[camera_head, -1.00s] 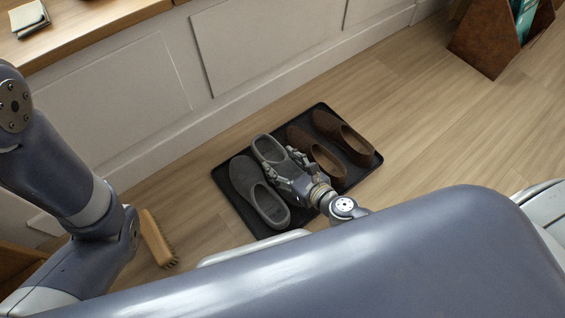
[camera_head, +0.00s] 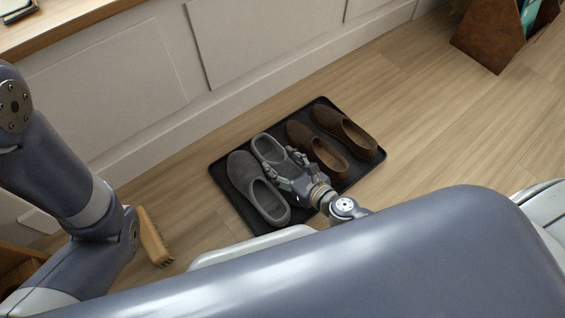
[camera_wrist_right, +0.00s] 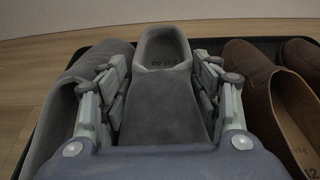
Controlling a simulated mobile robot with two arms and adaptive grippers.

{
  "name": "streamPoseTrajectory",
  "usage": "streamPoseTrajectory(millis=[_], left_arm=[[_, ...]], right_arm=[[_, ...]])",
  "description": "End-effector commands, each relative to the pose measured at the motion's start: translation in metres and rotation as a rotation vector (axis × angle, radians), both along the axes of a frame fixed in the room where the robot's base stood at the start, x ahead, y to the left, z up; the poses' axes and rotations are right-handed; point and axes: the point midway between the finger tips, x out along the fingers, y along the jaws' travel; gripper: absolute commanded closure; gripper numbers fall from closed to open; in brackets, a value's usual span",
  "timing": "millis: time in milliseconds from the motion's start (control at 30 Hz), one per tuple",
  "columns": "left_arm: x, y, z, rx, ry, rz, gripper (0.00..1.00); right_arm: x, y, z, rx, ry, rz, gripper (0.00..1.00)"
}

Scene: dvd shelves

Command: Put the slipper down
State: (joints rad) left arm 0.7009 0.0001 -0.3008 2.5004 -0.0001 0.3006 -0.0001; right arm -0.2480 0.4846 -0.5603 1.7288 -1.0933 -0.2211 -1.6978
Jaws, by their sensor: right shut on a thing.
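A grey slipper (camera_head: 268,150) is between the fingers of my right gripper (camera_head: 287,170), over the black shoe tray (camera_head: 233,206). In the right wrist view the slipper (camera_wrist_right: 163,95) points its open heel away from me, with a finger of the gripper (camera_wrist_right: 160,92) shut against each side. I cannot tell whether its sole touches the tray. A matching grey slipper (camera_head: 243,170) lies on the tray just to its left. It also shows at the left of the right wrist view (camera_wrist_right: 62,110). My left gripper is out of view; only the left arm shows.
Two brown shoes (camera_head: 303,139) (camera_head: 338,127) stand on the tray right of the held slipper. A wooden brush (camera_head: 152,238) lies on the floor at left. A brown holder (camera_head: 488,42) stands at the upper right. The wooden floor right of the tray is clear.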

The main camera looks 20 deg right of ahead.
Motion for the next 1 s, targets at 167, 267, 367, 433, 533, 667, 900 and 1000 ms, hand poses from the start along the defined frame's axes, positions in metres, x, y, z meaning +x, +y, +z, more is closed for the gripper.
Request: streamPoseTrajectory(millis=[167, 267, 367, 433, 533, 667, 900, 1000], left_arm=[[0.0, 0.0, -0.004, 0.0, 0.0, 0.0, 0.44], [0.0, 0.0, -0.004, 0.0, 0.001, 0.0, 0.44], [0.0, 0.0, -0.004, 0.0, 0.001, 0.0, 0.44], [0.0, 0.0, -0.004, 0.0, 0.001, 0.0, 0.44], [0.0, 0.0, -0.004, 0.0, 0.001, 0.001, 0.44], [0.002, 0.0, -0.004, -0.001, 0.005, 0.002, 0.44], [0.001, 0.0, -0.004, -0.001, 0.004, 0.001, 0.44], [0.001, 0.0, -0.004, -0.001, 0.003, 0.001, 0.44]], right_arm=[[0.0, 0.0, -0.004, 0.0, -0.001, 0.0, 0.72], [0.0, 0.0, -0.004, 0.0, -0.001, 0.0, 0.3], [0.0, 0.0, -0.004, 0.0, 0.0, 0.0, 0.18], [0.0, 0.0, -0.004, 0.0, 0.0, 0.0, 0.18], [0.0, 0.0, -0.004, 0.0, 0.0, 0.001, 0.18], [-0.001, 0.0, -0.005, 0.0, 0.002, 0.001, 0.18], [-0.022, -0.008, 0.003, -0.002, 0.003, 0.001, 0.18], [-0.037, -0.014, 0.008, 0.0, 0.004, -0.001, 0.18]])
